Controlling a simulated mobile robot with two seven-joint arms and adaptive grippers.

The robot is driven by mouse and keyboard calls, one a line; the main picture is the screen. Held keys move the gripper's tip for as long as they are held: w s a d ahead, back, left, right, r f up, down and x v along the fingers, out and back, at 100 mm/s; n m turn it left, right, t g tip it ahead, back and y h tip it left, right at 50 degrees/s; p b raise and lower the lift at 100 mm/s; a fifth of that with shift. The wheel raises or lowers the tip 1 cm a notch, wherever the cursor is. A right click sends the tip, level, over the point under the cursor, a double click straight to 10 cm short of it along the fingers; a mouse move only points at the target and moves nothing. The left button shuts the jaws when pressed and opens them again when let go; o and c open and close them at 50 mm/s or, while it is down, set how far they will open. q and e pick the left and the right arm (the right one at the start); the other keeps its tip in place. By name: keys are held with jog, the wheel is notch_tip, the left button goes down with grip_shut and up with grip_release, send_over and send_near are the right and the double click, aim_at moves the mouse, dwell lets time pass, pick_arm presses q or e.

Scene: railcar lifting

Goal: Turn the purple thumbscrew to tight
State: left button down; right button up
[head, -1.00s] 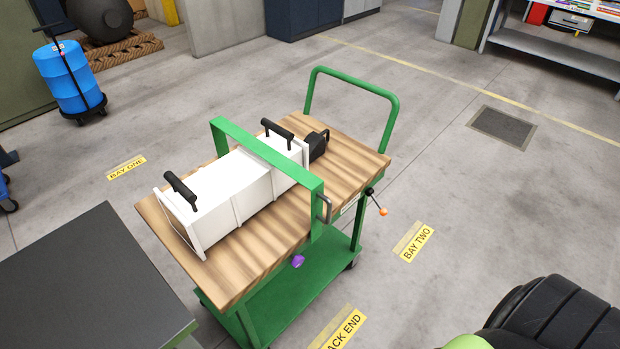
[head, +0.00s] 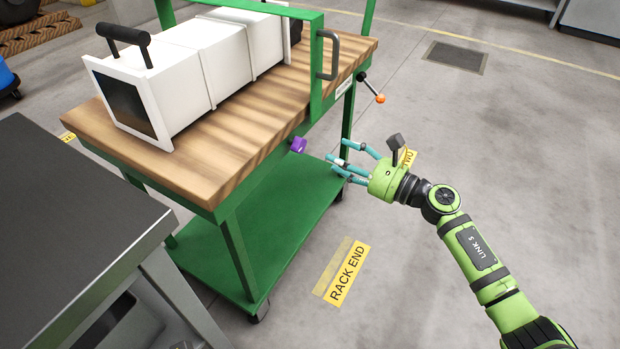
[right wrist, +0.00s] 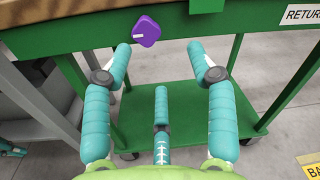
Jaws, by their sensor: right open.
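The purple thumbscrew (head: 298,145) sits on the green side rail of the cart, below the edge of the wooden top. In the right wrist view the thumbscrew (right wrist: 147,31) shows up and left of centre, as a rounded purple knob with a small white mark. My right gripper (head: 340,163) is open and empty, to the right of the thumbscrew and a little lower, apart from it. In the right wrist view its teal fingers (right wrist: 160,70) are spread, with the knob beyond the left fingertip. My left gripper is out of view.
The cart's wooden top (head: 185,180) carries a white box unit (head: 185,70) under a green frame (head: 316,60). An orange-tipped lever (head: 380,98) sticks out from the cart's side. A dark table (head: 65,200) stands at left. The floor at right is clear.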

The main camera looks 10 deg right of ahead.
aim_at(302, 146)
jog(key=w+a+n, duration=0.1)
jog(key=a, duration=0.1)
jog(key=w+a+n, duration=0.1)
jog(key=a+n, duration=0.1)
jog(key=w+a+n+g, duration=0.1)
jog(key=a, duration=0.2)
jog(key=shift+w+r+y+b, duration=0.2)
jog(key=shift+y+b, duration=0.1)
jog(key=shift+b, duration=0.1)
jog(key=c, duration=1.1)
